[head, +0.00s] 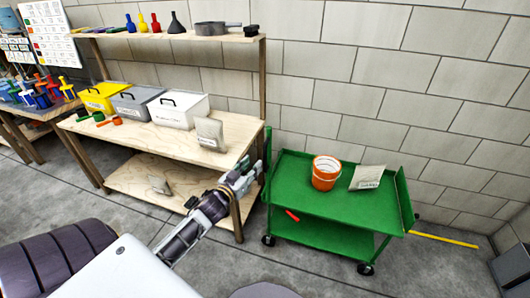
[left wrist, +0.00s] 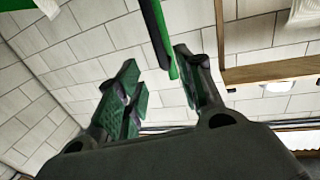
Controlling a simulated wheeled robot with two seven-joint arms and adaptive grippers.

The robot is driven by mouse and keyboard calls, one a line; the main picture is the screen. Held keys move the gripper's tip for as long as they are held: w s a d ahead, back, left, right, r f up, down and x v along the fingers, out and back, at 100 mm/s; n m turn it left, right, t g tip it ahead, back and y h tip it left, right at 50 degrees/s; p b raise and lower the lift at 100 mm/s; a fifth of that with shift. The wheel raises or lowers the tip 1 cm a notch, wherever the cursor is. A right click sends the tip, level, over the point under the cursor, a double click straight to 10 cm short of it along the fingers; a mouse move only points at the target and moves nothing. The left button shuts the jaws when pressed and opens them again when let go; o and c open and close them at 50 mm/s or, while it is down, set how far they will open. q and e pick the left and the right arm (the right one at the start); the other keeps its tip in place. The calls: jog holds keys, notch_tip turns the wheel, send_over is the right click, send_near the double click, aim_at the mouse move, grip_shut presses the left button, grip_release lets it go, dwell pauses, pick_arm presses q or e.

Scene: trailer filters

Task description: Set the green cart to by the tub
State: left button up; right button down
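The green cart (head: 325,200) stands on wheels against the block wall, right of the wooden workbench. An orange bucket (head: 326,173) and a pale labelled bag (head: 368,177) are on its top; a small red item (head: 292,216) shows near its front edge. My left gripper (head: 245,176) is beside the cart's left end, near its upright handle. In the left wrist view, my left gripper (left wrist: 162,88) has its fingers apart, with a green bar (left wrist: 160,40) showing in the gap between them. Whether they touch it cannot be told. My right gripper is out of view. No thing is clearly a tub.
The wooden workbench (head: 140,141) holds bins, a bag and small coloured items, close behind my left arm. A dark grey container (head: 514,265) stands at the right edge. A yellow strip (head: 444,240) lies right of the cart. Floor in front of the cart is clear.

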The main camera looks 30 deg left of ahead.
aim_at(264, 152)
pick_arm(q)
jog(key=shift+w+a, duration=0.2)
jog(key=shift+w, duration=5.05)
grip_shut()
